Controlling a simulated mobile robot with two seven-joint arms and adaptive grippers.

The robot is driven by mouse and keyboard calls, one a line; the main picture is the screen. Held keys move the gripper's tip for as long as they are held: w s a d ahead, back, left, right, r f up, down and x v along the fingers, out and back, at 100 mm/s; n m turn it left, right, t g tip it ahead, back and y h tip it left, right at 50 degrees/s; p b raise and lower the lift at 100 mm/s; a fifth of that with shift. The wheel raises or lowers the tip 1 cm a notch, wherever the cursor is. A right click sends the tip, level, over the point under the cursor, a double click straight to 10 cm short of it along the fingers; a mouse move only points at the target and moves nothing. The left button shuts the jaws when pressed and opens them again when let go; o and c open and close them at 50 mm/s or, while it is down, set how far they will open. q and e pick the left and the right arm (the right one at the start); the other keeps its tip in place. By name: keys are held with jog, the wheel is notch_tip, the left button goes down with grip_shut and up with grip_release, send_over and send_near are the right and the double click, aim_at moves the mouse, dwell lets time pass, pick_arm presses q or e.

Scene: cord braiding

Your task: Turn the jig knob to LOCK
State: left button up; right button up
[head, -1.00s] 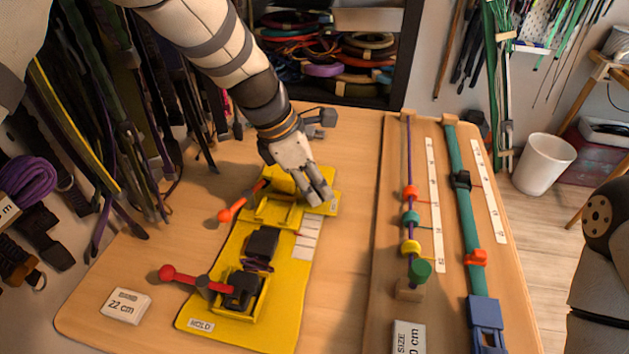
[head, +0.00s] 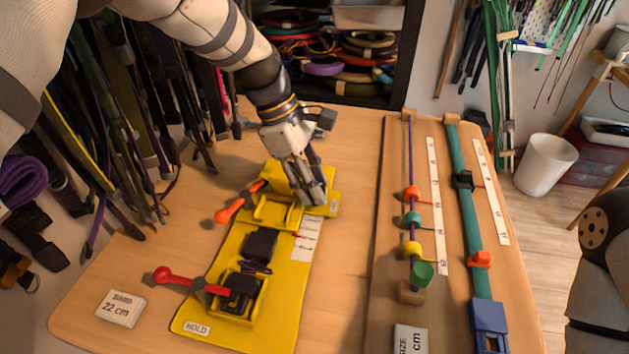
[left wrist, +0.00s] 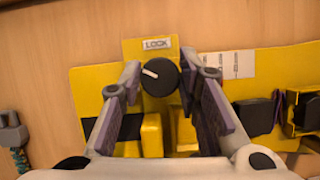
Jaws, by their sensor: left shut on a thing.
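The yellow jig (head: 282,297) lies on the table. Its black round knob (left wrist: 160,78) shows in the left wrist view, just below the LOCK label (left wrist: 156,43). The knob's white pointer line aims left and slightly up, not straight at the label. My left gripper (head: 313,197) is at the jig's far end, fingers pointing down. In the left wrist view its fingers (left wrist: 170,76) stand on both sides of the knob, shut on it. In the head view the fingers hide the knob. My right gripper is not in view.
Orange (head: 228,216) and red (head: 162,274) lever handles stick out left of the jig. A 22 cm block (head: 120,308) lies at front left. A board with cords and coloured clips (head: 412,249) stands right. Straps hang at the left.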

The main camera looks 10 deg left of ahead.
pick_arm(q)
jog(key=m, duration=0.2)
jog(key=m+g+b, duration=0.1)
jog(key=m, duration=0.1)
jog(key=m+g+b, duration=0.1)
jog(key=m, duration=0.1)
jog(key=shift+w+f+y, duration=0.1)
jog(key=shift+f+y, duration=0.15)
jog(key=shift+y, duration=0.15)
jog(key=m, duration=0.2)
jog(key=m+g+y+b, duration=0.1)
jog(key=m, duration=0.2)
jog(key=shift+d+r+g+y, duration=0.1)
jog(key=shift+r+g+y, duration=0.05)
jog(key=shift+g+y, duration=0.15)
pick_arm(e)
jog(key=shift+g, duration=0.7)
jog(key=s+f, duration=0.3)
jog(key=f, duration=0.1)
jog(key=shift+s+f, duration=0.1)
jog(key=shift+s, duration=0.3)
pick_arm(q)
jog(key=shift+m+b, duration=0.3)
jog(key=shift+m, duration=0.1)
jog(key=o, duration=1.1)
jog(key=shift+o, duration=0.2)
jog(key=v, duration=0.7)
jog(key=shift+r, duration=0.3)
